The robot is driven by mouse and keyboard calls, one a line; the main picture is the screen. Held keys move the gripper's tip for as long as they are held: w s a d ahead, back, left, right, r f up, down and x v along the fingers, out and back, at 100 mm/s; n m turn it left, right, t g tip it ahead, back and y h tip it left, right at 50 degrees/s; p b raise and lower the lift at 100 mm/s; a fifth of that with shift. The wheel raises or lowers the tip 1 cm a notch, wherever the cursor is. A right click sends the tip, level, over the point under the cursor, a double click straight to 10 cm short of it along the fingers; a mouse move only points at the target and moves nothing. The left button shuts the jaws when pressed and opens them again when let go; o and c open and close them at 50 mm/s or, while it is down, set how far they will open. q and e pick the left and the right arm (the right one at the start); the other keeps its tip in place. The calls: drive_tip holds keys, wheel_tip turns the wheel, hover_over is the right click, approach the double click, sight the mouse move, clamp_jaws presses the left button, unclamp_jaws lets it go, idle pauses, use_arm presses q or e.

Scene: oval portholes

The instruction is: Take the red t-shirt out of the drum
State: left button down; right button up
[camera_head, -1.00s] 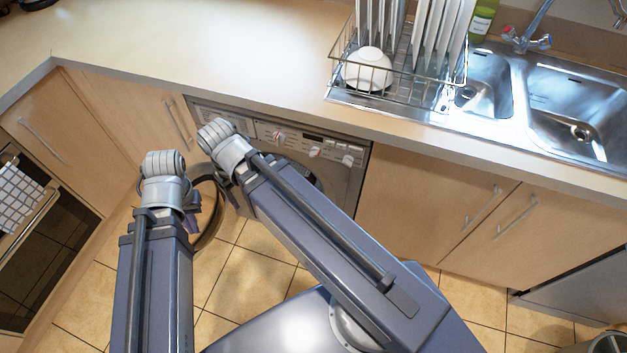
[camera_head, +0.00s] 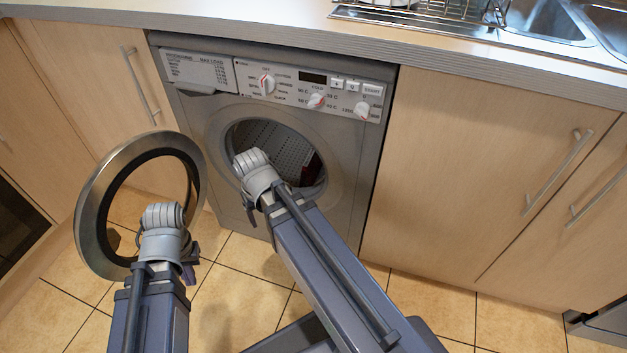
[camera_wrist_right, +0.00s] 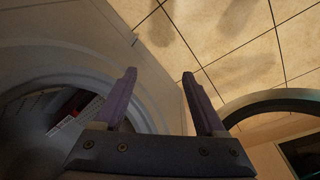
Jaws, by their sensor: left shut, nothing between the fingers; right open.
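The washing machine (camera_head: 345,150) stands under the counter, with its round door (camera_head: 92,205) swung open to the left. A small dark red patch of the t-shirt (camera_head: 308,167) shows inside the drum (camera_head: 283,146) at its right side; the rest is hidden. The red also shows in the right wrist view (camera_wrist_right: 73,104). My right gripper (camera_wrist_right: 162,100) is open and empty, outside the drum in front of the machine; my arm covers part of the opening in the head view. My left gripper (camera_head: 189,272) is shut and empty beside the door's lower right rim, mostly hidden by its wrist.
Cupboards (camera_head: 480,150) flank the machine, and the counter (camera_head: 230,30) runs above it. A dish rack (camera_head: 460,10) and sink (camera_head: 545,20) are at the top right. The tiled floor (camera_head: 235,300) in front of the machine is clear apart from my own body.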

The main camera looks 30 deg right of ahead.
drive_tip(key=w+d+f+m+t+h+b, duration=0.1)
drive_tip(key=w+d+f+m+b, duration=0.2)
drive_tip(key=w+d+f+b, duration=0.25)
drive_tip(key=m+t+h, duration=0.4)
drive_tip(key=m+h, duration=0.1)
drive_tip(key=m, duration=0.1)
approach(310, 155)
drive_tip(key=x, duration=0.4)
drive_tip(key=shift+w+d+b, duration=0.1)
drive_tip(key=shift+w+b, duration=0.2)
drive_tip(key=shift+b+x, duration=0.95)
drive_tip(key=shift+x, duration=0.35)
drive_tip(key=shift+s+b+x, duration=0.15)
drive_tip(key=shift+b+x, duration=0.8)
drive_tip(key=shift+x, duration=0.4)
drive_tip(key=shift+s+b+x, duration=0.15)
drive_tip(key=shift+b+x, duration=0.8)
drive_tip(key=shift+x, duration=0.4)
use_arm(q)
wheel_tip(310, 155, down, 14)
drive_tip(key=shift+f, duration=0.1)
use_arm(e)
drive_tip(key=shift+c, duration=0.4)
clamp_jaws()
